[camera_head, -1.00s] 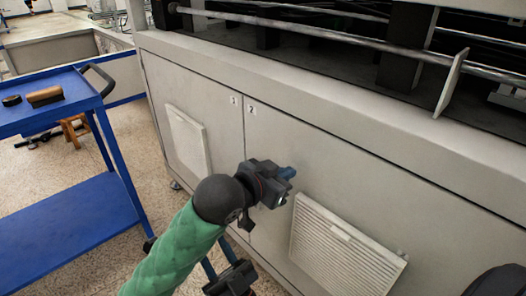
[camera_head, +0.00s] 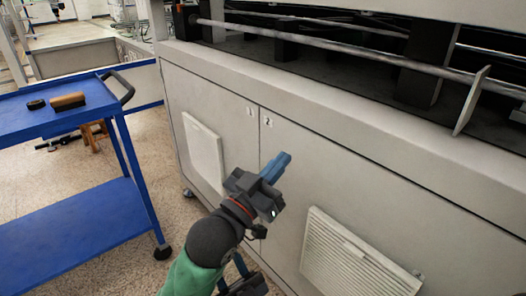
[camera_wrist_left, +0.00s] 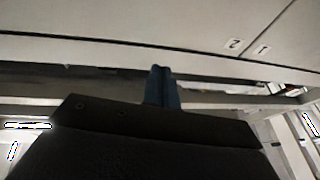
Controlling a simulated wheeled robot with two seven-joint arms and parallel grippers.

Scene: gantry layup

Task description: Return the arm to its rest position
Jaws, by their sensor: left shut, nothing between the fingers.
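My left gripper (camera_head: 284,158) is in the middle of the head view, in front of the grey cabinet doors. Its blue fingers are together and hold nothing. In the left wrist view the gripper (camera_wrist_left: 161,70) shows its two blue fingers side by side and touching, with the dark gripper body below. My left arm comes up from the bottom of the head view in a green sleeve.
The grey machine cabinet (camera_head: 215,92) has doors marked 1 and 2 and vent grilles (camera_head: 352,262). A blue cart (camera_head: 75,232) stands at left, with a brown-and-black block (camera_head: 68,101) and a small black item (camera_head: 36,104) on top. Speckled floor lies between them.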

